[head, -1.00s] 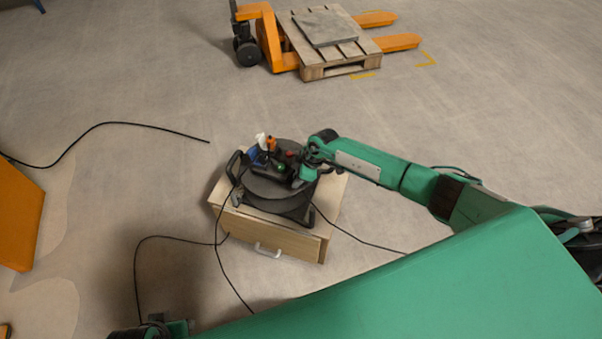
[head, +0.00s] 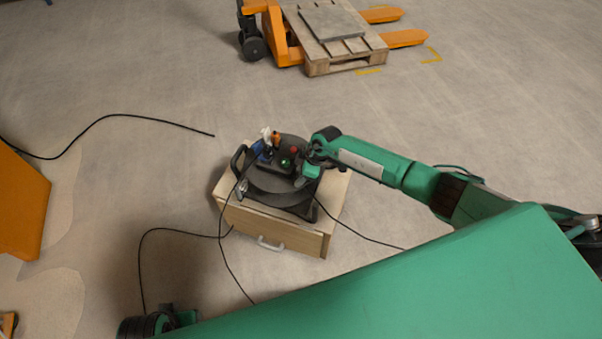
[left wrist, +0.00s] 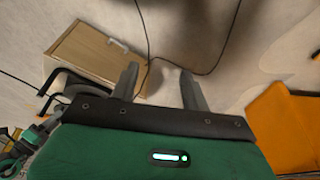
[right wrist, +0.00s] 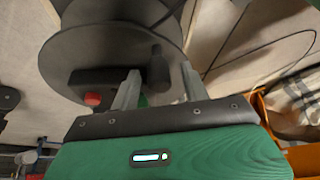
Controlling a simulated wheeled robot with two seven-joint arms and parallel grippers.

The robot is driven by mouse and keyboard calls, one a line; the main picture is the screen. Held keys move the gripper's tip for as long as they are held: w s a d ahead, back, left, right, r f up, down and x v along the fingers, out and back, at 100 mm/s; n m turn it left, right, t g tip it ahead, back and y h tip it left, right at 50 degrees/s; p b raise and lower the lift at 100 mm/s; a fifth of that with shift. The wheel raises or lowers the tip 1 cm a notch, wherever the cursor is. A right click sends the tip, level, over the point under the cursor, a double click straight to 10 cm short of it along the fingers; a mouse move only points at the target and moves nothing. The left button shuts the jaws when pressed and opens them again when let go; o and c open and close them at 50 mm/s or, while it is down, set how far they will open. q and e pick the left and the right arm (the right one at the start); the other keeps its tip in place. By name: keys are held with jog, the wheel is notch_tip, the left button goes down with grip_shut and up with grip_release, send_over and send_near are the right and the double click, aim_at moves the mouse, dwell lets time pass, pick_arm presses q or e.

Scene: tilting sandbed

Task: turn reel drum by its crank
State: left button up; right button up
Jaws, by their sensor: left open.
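The dark reel drum (head: 280,187) sits on a small wooden cabinet, with its round grey flange (right wrist: 95,45) filling the upper left of the right wrist view. The crank's dark upright knob (right wrist: 157,68) stands near the flange's edge. My right gripper (right wrist: 160,70) is open, with its fingertips on either side of the knob and gaps visible; I cannot tell whether they touch it. In the head view my right gripper (head: 306,168) is at the drum's right side. My left gripper (left wrist: 160,70) is open and empty, low over the floor, away from the drum.
The wooden cabinet (head: 270,229) has a drawer with a pale handle. Black cables (head: 222,262) run across the floor around it. An orange pallet truck with a pallet (head: 345,63) stands at the back, and an orange object (head: 18,205) at the left.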

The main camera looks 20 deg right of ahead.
jog(key=shift+d+r, duration=0.15)
jog(key=shift+r, duration=0.15)
pick_arm(q)
jog(key=shift+g, duration=0.4)
notch_tip(320, 180, down, 6)
jog(key=p, duration=0.2)
jog(key=shift+s+r+p, duration=0.1)
jog(key=shift+r+p, duration=0.15)
jog(key=shift+p, duration=0.05)
pick_arm(e)
jog(key=v, duration=1.3)
jog(key=shift+c, duration=0.3)
